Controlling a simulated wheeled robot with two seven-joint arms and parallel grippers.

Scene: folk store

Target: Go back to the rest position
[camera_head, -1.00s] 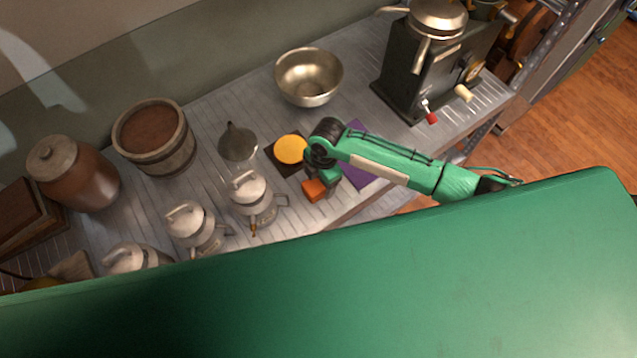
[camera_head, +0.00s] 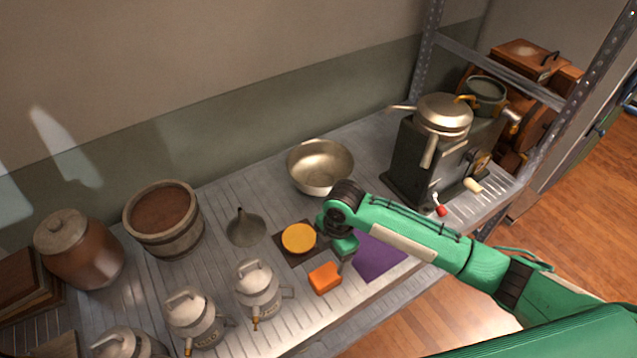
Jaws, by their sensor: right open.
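My right arm comes in from the lower right over the shelf. Its green and black right gripper (camera_head: 345,252) is open and points down near the front edge. An orange block (camera_head: 325,278) shows just below and left of it; the picture does not settle whether they touch. A yellow-orange round disc (camera_head: 298,238) lies on a dark square mat (camera_head: 288,256) left of the gripper. A purple mat (camera_head: 380,258) lies to its right, partly hidden by my arm. My left gripper is not in view.
A metal bowl (camera_head: 320,168) and a funnel (camera_head: 245,228) stand behind. Several lidded canisters (camera_head: 258,290), a wooden tub (camera_head: 165,218) and a brown jar (camera_head: 80,250) stand left. A dark machine (camera_head: 430,165) stands right, near the metal shelf post (camera_head: 425,50). Wooden floor is open at right.

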